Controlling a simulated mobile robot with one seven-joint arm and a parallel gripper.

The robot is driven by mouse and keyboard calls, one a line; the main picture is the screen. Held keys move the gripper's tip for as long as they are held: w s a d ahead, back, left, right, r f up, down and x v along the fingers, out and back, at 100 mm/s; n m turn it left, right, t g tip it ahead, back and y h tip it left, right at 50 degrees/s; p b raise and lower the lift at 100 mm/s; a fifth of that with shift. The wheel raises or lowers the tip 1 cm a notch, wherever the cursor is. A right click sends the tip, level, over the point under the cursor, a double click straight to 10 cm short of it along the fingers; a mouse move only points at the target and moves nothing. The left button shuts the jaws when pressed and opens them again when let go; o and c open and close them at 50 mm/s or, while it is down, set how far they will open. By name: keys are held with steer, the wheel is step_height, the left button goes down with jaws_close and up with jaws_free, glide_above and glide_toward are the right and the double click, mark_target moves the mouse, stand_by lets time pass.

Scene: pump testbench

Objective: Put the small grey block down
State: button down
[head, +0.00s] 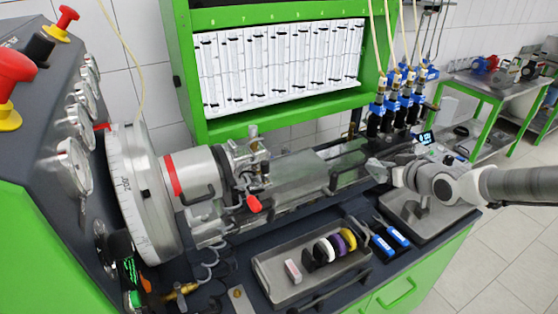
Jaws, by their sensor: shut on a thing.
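My gripper (378,169) reaches in from the right, beside the right end of the clear-covered pump bench. It is shut on a small grey thing, most likely the small grey block; the fingers and the thing are too small and too alike in colour to tell apart clearly. The gripper is above the bench top, higher than the grey metal tray (447,219) at the right. That tray holds a dark grey piece, partly in shadow below my arm.
A second grey tray (262,266) at the front holds a pale block (292,270) and several coloured discs (335,245). Two blue-handled tools (390,238) lie between the trays. Blue valves with hoses (395,105) stand behind my gripper. The right tray has some bare floor.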

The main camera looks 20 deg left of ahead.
steer(key=w+a+r+n+g+y+p, duration=0.1)
steer(key=w+a+r+p, duration=0.15)
steer(key=a, duration=0.25)
steer(key=w+a+r+n+g+p, duration=0.1)
steer(key=w+a+p, duration=0.2)
steer(key=w+a, duration=0.1)
steer(key=b, duration=0.2)
glide_above(306, 163)
step_height(306, 163, down, 7)
steer(key=shift+w, duration=0.1)
steer(key=shift+f+p, duration=0.45)
steer(key=shift+f, duration=1.6)
steer(key=shift+f, duration=0.2)
steer(key=c, duration=0.7)
jaws_free()
steer(key=shift+r, duration=0.1)
